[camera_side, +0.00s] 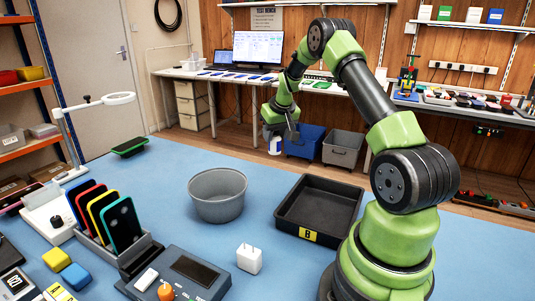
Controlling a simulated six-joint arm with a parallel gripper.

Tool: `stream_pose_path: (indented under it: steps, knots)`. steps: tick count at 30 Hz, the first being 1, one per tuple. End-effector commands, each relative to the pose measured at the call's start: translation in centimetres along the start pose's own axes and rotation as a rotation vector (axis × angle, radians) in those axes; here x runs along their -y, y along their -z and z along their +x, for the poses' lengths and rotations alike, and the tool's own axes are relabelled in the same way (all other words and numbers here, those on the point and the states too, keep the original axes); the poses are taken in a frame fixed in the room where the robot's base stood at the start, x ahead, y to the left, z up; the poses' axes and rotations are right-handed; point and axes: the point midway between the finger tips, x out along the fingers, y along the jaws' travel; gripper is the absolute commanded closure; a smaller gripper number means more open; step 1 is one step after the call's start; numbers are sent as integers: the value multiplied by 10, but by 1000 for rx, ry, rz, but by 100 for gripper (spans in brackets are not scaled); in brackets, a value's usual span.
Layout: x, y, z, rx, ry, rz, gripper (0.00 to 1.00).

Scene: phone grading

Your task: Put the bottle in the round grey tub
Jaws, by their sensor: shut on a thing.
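The bottle (275,146) is small and white with a blue part. My gripper (277,132) is shut on it and holds it up in the air, near the far edge of the blue table. The fingers are small here and partly hidden by the wrist. The round grey tub (217,208) stands on the blue table, nearer the camera and to the left of my gripper. Its visible inside looks empty. The bottle is apart from the tub.
A black square tray (290,233) marked B stands right of the tub. A white charger (249,259), a grey device with a screen (192,270) and a rack of phones (130,255) are in front. A lamp (75,140) stands at left. The table behind the tub is clear.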

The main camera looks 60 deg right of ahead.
Motion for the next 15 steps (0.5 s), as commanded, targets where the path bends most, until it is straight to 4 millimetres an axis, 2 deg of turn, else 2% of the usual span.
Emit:
stream_pose_path:
  steps: [10,15]
  knots:
    - [0,27,-64,-7,-2,-1,85]
    - [25,22,-62,1,60,-145,85]
